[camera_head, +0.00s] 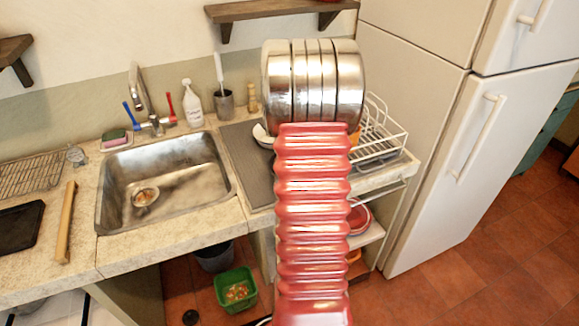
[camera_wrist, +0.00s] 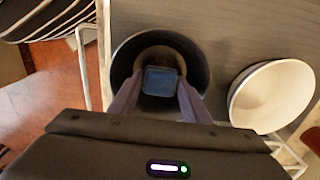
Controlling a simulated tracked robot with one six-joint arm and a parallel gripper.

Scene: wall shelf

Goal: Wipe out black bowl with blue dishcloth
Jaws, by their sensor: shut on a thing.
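In the wrist view, the black bowl (camera_wrist: 196,64) stands on the grey drainboard with its open top towards the camera. The fingers of my gripper (camera_wrist: 158,90) reach down into it. They are shut on the blue dishcloth (camera_wrist: 160,80), which shows as a small folded dark blue pad inside the bowl, over its brownish bottom. I cannot tell whether the cloth touches the bowl. In the head view my arm hides the gripper, the cloth and the black bowl.
A white bowl (camera_wrist: 272,97) stands right of the black bowl, and part of it shows in the head view (camera_head: 261,133). A white dish rack (camera_head: 385,140) stands at the right, beside the fridge (camera_head: 430,120). The sink (camera_head: 165,175) lies left, with a grey cup (camera_head: 224,104) behind the drainboard (camera_head: 245,165).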

